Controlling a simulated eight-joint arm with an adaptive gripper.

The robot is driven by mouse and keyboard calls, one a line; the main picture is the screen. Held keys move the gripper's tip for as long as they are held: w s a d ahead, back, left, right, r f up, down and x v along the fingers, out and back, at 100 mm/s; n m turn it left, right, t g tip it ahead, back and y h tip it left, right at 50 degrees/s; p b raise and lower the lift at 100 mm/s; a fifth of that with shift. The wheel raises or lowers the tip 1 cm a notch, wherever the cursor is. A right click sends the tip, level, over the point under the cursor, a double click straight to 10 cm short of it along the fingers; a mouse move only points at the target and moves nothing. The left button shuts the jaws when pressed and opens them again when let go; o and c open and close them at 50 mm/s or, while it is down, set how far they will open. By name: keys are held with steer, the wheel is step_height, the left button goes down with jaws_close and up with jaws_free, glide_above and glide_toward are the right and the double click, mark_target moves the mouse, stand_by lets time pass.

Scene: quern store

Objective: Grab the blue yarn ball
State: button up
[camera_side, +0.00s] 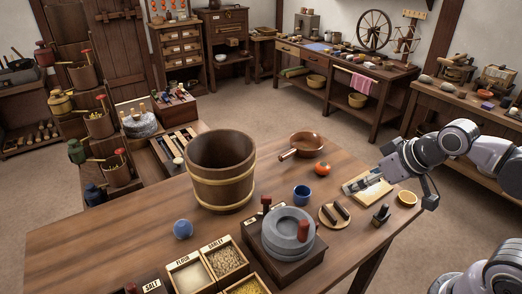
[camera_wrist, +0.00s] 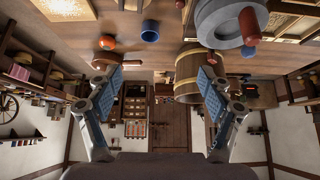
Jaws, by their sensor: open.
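The blue yarn ball (camera_side: 183,229) sits on the wooden table, in front of and left of the wooden bucket (camera_side: 222,172), with bare wood around it. In the wrist view a small blue round patch (camera_wrist: 248,51), likely the ball, shows beside the millstone, partly hidden. My gripper (camera_side: 357,185) is over the right part of the table, far from the ball, near a pale board. In the wrist view my gripper (camera_wrist: 158,74) has its two fingers wide apart with nothing between them.
Between my gripper and the ball stand the stone quern (camera_side: 287,232), a blue cup (camera_side: 302,195) and the bucket. A copper pan (camera_side: 307,144) and orange-red tomato-like thing (camera_side: 322,168) lie behind. Grain boxes (camera_side: 226,261) line the front. The table's left part is clear.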

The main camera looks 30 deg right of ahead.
step_height(320, 180, up, 6)
steer(key=w+a+r+n+y, duration=0.1)
steer(key=w+a+r+n, duration=0.1)
steer(key=w+a+r, duration=0.5)
steer(key=n+g+y, duration=0.2)
steer(key=n+g, duration=0.2)
steer(key=n, duration=0.3)
glide_above(185, 224)
steer(key=s+d, duration=0.2)
step_height(185, 224, down, 8)
steer(key=shift+w+a+f, duration=0.4)
steer(key=shift+f, duration=4.3)
steer(key=shift+w+a+f, duration=0.35)
steer(key=shift+a+f, duration=0.05)
steer(key=shift+f, duration=4.35)
steer(key=shift+w+a+f, duration=0.4)
steer(key=shift+f, duration=4.3)
steer(key=c, duration=1.3)
